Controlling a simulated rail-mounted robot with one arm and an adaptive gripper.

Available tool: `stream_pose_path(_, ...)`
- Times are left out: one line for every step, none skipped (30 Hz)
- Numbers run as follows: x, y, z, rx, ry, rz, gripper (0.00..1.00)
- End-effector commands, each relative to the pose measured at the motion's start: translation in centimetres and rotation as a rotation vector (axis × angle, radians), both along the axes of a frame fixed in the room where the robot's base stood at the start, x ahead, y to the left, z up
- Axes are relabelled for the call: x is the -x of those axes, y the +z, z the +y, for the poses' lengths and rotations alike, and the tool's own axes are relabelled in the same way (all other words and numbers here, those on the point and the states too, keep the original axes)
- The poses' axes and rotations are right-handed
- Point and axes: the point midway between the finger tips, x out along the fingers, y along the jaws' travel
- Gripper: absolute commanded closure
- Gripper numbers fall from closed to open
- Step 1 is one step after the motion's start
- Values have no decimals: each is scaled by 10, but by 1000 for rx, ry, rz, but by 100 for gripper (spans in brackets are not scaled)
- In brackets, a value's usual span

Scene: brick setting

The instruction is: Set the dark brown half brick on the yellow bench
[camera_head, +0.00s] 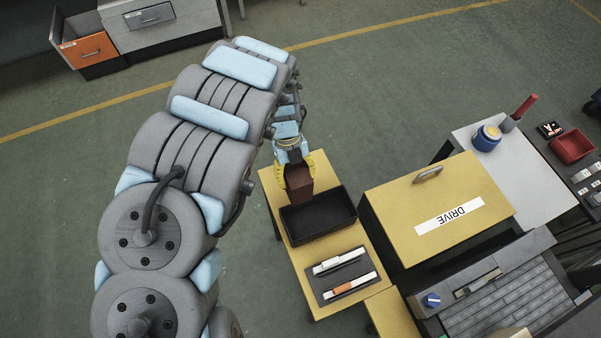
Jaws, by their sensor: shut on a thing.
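The dark brown half brick (299,185) is between the yellow fingers of my gripper (296,172), which is shut on it. The brick is over the upper part of the yellow bench (279,262), just above the black tray's back edge in the picture. I cannot tell from this view whether it touches the bench. Part of the brick is hidden by the fingers, and my arm comes in from the left and above.
A black open tray (318,230) stands on the bench beside the brick. A dark mat (346,268) with white and orange tools lies below it. A yellow box (440,180) marked DRIVE, with a handle, stands to the right. The green floor left of the bench is clear.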

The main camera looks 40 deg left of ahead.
Motion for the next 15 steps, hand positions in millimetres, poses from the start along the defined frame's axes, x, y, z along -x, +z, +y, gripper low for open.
stream_pose_path(-2, -3, 0, 1, -1, -1, 73)
stream_pose_path(-3, -3, 1, 2, 1, -1, 73)
stream_pose_path(-4, -4, 1, 1, -1, -1, 73)
stream_pose_path(-4, -4, 1, 1, -1, -1, 73)
stream_pose_path(-5, -5, 2, 2, 0, 0, 73)
stream_pose_path(-6, -6, 2, 2, -1, 0, 73)
stream_pose_path(-6, -6, 2, 3, -1, 0, 73)
stream_pose_path(-9, -10, 4, 4, -1, -1, 73)
stream_pose_path(-11, -12, 6, 5, -2, -2, 73)
stream_pose_path(-14, -13, 7, 6, -1, -3, 73)
stream_pose_path(-16, -15, 9, 5, -1, -3, 73)
stream_pose_path(-19, -16, 11, 3, -1, -4, 73)
stream_pose_path(-21, -17, 13, 2, -1, -5, 73)
stream_pose_path(-23, -19, 15, 2, -1, -4, 73)
stream_pose_path(-25, -20, 17, 2, -1, -2, 73)
